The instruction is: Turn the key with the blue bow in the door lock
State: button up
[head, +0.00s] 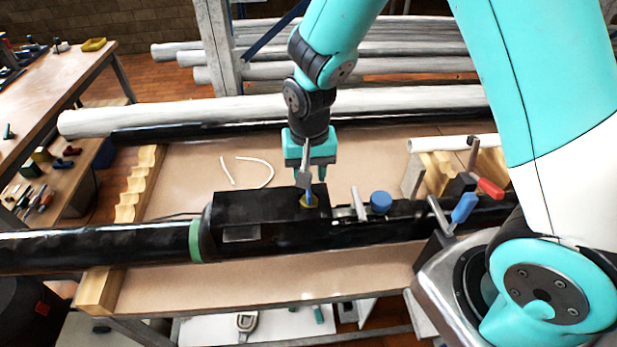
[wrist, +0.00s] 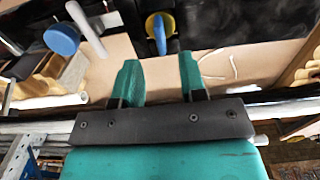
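The blue-bowed key (head: 308,192) stands in a yellow round lock face (head: 304,203) on top of a black box (head: 258,205). In the wrist view the blue bow (wrist: 158,34) shows edge-on in front of the yellow disc (wrist: 167,22). My gripper (head: 313,177) is just above the key in the head view, pointing down. In the wrist view my gripper (wrist: 158,62) is open, with one green finger on each side of the bow's line and a gap between them. The bow lies beyond the fingertips; I see no contact. The key's shaft is hidden.
A blue round knob (head: 380,202) and a grey upright handle (head: 358,205) stand right of the lock. Red- and blue-handled clamps (head: 464,207) are farther right. A long black pipe (head: 100,247) runs along the bench. The tan bench top (head: 190,185) behind is mostly clear.

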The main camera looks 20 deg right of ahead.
aim_at(309, 192)
jog(key=shift+f+b, duration=2.5)
jog(key=shift+f, duration=0.7)
jog(key=shift+r, duration=0.1)
grip_shut()
